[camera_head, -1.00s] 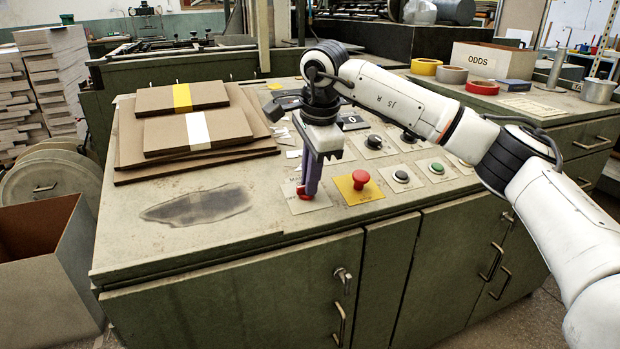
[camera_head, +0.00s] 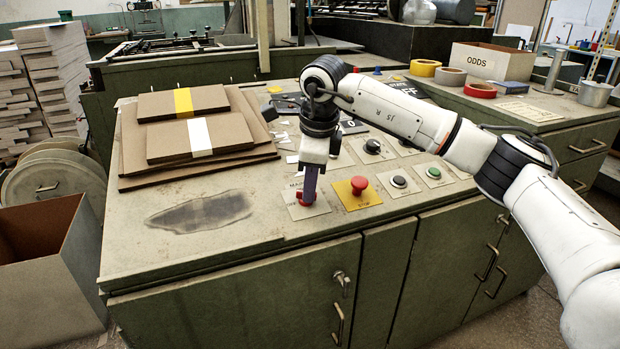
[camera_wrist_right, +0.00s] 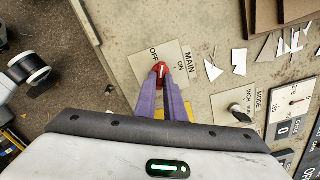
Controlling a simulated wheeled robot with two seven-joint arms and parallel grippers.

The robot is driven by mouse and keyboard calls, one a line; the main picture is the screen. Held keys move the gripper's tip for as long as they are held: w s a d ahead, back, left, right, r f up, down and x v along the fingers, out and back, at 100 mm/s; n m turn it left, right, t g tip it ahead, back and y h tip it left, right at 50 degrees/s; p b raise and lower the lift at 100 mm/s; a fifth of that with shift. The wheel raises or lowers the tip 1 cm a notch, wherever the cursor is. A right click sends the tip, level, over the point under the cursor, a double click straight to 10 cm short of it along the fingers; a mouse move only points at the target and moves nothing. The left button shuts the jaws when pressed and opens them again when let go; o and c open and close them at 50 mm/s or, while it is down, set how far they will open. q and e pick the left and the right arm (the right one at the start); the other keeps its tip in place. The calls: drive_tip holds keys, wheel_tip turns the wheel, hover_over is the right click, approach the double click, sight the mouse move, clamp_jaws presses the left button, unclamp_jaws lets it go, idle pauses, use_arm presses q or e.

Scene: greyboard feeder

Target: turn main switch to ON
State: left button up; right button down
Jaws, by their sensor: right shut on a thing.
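The main switch is a red rotary knob (camera_head: 306,198) on a pale plate at the front of the console, left of the yellow stop plate. My right gripper (camera_head: 309,194) points down with its purple fingers shut on the knob. In the right wrist view, the fingers (camera_wrist_right: 163,84) close around the red knob (camera_wrist_right: 160,68), and its white mark shows. The plate (camera_wrist_right: 141,66) reads MAIN, OFF and ON. The fingers partly hide the knob, so I cannot tell exactly which word the mark points at. My left gripper is not in view.
A red mushroom button (camera_head: 358,184) on a yellow plate stands close to the right of the knob. Black (camera_head: 399,181) and green (camera_head: 433,172) buttons are farther right. Stacked brown boards (camera_head: 205,135) lie at the left. The stained console top in front is clear.

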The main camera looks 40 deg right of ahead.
drive_tip(key=m+p, duration=0.1)
drive_tip(key=m, duration=0.1)
drive_tip(key=shift+a+m, duration=0.1)
drive_tip(key=shift+m, duration=0.3)
drive_tip(key=m+p, duration=0.1)
drive_tip(key=m, duration=0.1)
drive_tip(key=shift+m, duration=0.4)
drive_tip(key=m+p, duration=0.1)
drive_tip(key=m, duration=0.2)
drive_tip(key=shift+a, duration=0.1)
drive_tip(key=shift+a+m+p, duration=0.1)
drive_tip(key=shift+m+p, duration=0.35)
drive_tip(key=shift+m, duration=1.45)
drive_tip(key=c, duration=1.8)
unclamp_jaws()
drive_tip(key=shift+c, duration=0.2)
